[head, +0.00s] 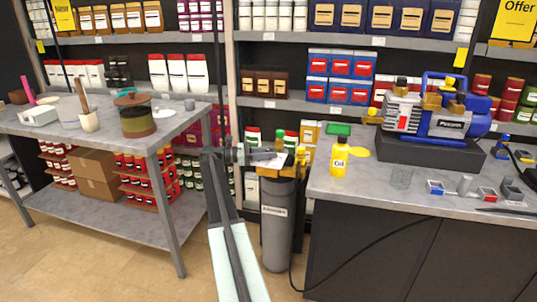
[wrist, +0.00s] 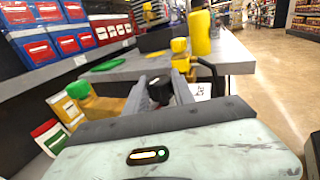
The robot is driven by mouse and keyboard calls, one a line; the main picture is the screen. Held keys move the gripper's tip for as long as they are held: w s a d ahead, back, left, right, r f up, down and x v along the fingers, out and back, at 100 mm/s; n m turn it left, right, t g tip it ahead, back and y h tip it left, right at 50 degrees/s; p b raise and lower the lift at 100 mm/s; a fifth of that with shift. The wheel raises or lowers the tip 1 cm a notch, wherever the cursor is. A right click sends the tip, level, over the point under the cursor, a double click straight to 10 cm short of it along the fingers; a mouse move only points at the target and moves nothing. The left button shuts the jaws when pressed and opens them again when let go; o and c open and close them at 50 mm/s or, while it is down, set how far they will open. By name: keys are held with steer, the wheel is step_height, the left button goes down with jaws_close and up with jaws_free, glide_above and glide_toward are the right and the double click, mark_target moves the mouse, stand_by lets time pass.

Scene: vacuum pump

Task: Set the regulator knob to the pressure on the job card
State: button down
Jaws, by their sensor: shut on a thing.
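The regulator knob (wrist: 160,91) is a dark round cap between the two grey fingers in the wrist view. My gripper (wrist: 162,92) is shut on it, with a finger on each side. In the head view, my gripper (head: 270,157) reaches in from the left at the yellow-orange regulator body (head: 270,173). That body sits on top of an upright grey cylinder (head: 276,225) with a white label. The fingers hide much of the knob, and I cannot read its setting. I cannot make out a job card or a readable pressure.
A grey workbench (head: 340,190) stands right of the cylinder, with a yellow oil bottle (head: 339,158) near its corner and a blue pump (head: 450,120) on a dark base. A black hose runs from the cylinder's foot. Another table (head: 55,128) stands left; stocked shelves are behind.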

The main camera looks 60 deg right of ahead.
steer(key=shift+d+m+g+y, duration=0.15)
steer(key=shift+m+g+y, duration=0.85)
steer(key=shift+y, duration=0.5)
steer(key=shift+s+m+y, duration=0.15)
steer(key=shift+m+y, duration=0.15)
steer(key=c, duration=1.1)
jaws_free()
steer(key=shift+s, duration=0.1)
steer(key=shift+o, duration=0.2)
